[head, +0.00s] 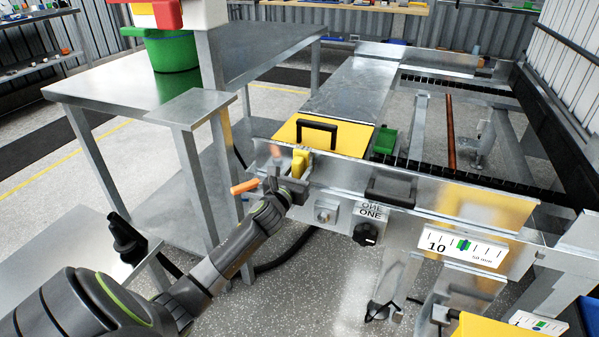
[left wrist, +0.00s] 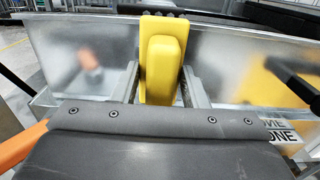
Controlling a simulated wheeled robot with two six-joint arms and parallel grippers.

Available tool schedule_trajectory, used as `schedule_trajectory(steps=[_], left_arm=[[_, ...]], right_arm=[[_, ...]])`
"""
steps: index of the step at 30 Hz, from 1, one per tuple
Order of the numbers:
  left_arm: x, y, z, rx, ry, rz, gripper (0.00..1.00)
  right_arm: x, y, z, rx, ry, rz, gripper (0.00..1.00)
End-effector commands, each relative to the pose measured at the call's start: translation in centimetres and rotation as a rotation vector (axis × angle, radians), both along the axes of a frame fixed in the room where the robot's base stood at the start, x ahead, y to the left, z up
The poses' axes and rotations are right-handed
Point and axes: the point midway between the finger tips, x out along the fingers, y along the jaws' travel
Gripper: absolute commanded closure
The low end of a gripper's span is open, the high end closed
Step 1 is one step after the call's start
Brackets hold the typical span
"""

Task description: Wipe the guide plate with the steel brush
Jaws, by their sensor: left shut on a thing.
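My left gripper (head: 285,178) is shut on a yellow block (head: 300,163), which stands upright between the two fingers in the left wrist view (left wrist: 160,65). An orange handle (head: 245,187) sticks out in the air to the left of the gripper. It seems to belong to the same held tool, the steel brush, though the join is hidden. The brush is in front of a shiny upright metal plate (left wrist: 85,45), apparently the guide plate, on the washer's near side. Bristles are not visible, and I cannot tell whether they touch the plate. My right gripper is not in view.
A yellow lid (head: 345,138) with a black handle lies just behind the plate. A green block (head: 385,140) and roller track are right of it. A black knob (head: 366,234) and a scale panel (head: 465,246) are on the front. A steel table (head: 110,85) stands left.

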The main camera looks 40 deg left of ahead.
Motion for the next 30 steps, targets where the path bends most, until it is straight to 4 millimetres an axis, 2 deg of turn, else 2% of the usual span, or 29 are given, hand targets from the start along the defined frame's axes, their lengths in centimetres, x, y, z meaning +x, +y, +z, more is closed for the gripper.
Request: schedule_trajectory(steps=[7,30], left_arm=[[0.2,-0.6,0.1,-0.003,-0.001,-0.001,1.0],[1.8,-7.3,0.1,-0.003,-0.001,-0.001,1.0]], right_arm=[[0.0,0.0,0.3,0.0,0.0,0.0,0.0],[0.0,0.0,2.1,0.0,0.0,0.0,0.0]])
